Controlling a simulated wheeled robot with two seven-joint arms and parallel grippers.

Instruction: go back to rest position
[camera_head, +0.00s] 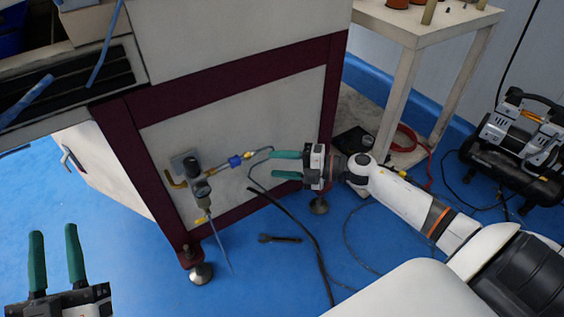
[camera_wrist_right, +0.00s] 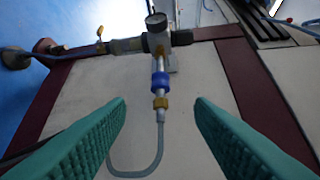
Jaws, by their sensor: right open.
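My right gripper (camera_head: 286,165) is in the middle of the head view, beside the machine's lower panel. Its green fingers are apart with nothing between them; they also show in the right wrist view (camera_wrist_right: 160,118). A pneumatic fitting with a gauge and a blue collar (camera_head: 235,161) is on the panel, left of the fingertips and apart from them. The blue collar (camera_wrist_right: 159,82) lies ahead of the fingers in the wrist view. My left gripper (camera_head: 54,245) is at the lower left, fingers up, apart and empty.
The machine cabinet (camera_head: 240,110) with dark red frame stands close to my right gripper. A white table (camera_head: 410,30) and a compressor (camera_head: 520,135) are at the right. Black hose (camera_head: 310,240) and a small dark tool (camera_head: 280,239) lie on the blue floor. Floor between my arms is mostly open.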

